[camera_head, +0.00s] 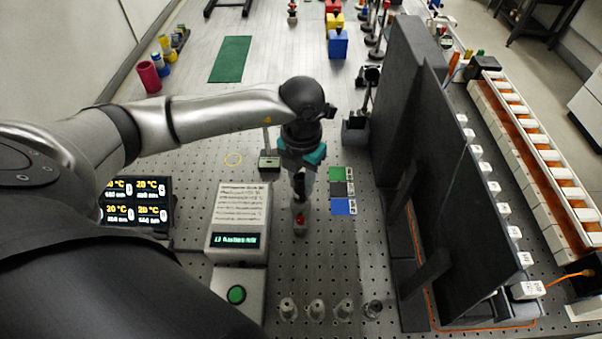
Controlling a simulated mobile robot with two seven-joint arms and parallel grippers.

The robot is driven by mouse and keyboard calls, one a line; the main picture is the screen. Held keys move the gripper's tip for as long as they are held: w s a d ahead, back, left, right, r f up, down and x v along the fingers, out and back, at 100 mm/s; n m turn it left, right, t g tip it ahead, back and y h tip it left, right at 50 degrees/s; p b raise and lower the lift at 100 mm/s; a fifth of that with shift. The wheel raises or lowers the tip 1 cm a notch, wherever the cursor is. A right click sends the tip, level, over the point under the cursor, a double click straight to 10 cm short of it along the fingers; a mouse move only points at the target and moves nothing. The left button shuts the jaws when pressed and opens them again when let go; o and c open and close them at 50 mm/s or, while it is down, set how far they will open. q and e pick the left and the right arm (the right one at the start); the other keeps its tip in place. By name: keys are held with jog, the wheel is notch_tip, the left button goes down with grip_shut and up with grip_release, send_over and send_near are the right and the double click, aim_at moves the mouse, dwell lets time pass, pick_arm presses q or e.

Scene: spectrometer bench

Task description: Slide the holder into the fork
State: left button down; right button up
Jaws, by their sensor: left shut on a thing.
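My left gripper (300,190) reaches in from the left and points down over the perforated bench. It is shut on a small piece with a red spot (300,221), which seems to be the holder; the fingers and wrist hide much of it. I cannot tell whether this piece touches the bench. A dark base with a thin upright post (268,160) stands just left of the wrist, and a black mount (355,128) stands to the right behind it. I cannot tell which of these is the fork. My right gripper is out of view.
Green, black and blue cards (342,188) lie right of the gripper. A controller box with a lit display (238,222) stands to its left. Several small metal posts (316,310) line the front. A tall black panel (420,180) bounds the right. A green mat (231,60) lies farther back.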

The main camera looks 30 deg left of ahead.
pick_arm(q)
jog(key=shift+s+d+p, duration=0.35)
jog(key=shift+s+d, duration=0.25)
jog(key=shift+s, duration=0.3)
jog(key=c, duration=0.5)
grip_release()
jog(key=shift+c, duration=0.2)
jog(key=shift+r, duration=0.1)
notch_tip(320, 180, up, 15)
jog(key=shift+p, duration=0.35)
